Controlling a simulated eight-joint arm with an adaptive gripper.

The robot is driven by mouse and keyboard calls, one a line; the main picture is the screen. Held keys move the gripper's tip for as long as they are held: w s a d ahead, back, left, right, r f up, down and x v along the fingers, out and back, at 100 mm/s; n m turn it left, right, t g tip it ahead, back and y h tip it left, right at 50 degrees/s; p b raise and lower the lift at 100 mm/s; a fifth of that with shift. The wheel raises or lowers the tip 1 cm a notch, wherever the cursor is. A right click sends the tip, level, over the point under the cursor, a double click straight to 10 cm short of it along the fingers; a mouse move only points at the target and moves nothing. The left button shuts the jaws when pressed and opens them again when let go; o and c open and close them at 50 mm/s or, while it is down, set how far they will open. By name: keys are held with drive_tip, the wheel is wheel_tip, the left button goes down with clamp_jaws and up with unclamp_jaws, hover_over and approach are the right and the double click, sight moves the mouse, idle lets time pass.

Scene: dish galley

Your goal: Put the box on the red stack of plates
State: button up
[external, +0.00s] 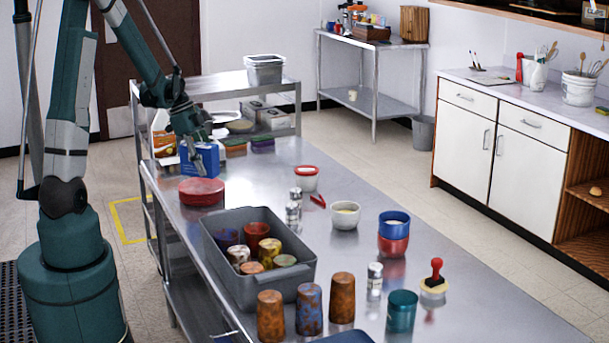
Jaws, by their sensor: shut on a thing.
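A blue box (203,162) is at the far left end of the steel table, just behind the red stack of plates. The red stack of plates (201,191) is low and round and sits near the table's left edge. My gripper (205,158) points down at the box and is shut on it. The fingers cover part of the box's top and front. I cannot tell whether the box touches the table or hangs slightly above it.
A grey bin (258,285) with several cups stands in front of the plates. Bowls (345,215), shakers (293,214) and red tongs (317,201) stand to the right. A spray bottle (163,133) and containers (262,145) are behind the box.

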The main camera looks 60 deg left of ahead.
drive_tip(key=shift+f, duration=1.95)
drive_tip(key=shift+f+b, duration=0.15)
drive_tip(key=shift+b, duration=0.15)
drive_tip(key=o, duration=1.1)
drive_tip(key=shift+o, duration=0.2)
drive_tip(key=shift+r, duration=0.2)
drive_tip(key=p+v, duration=0.1)
drive_tip(key=v, duration=1.1)
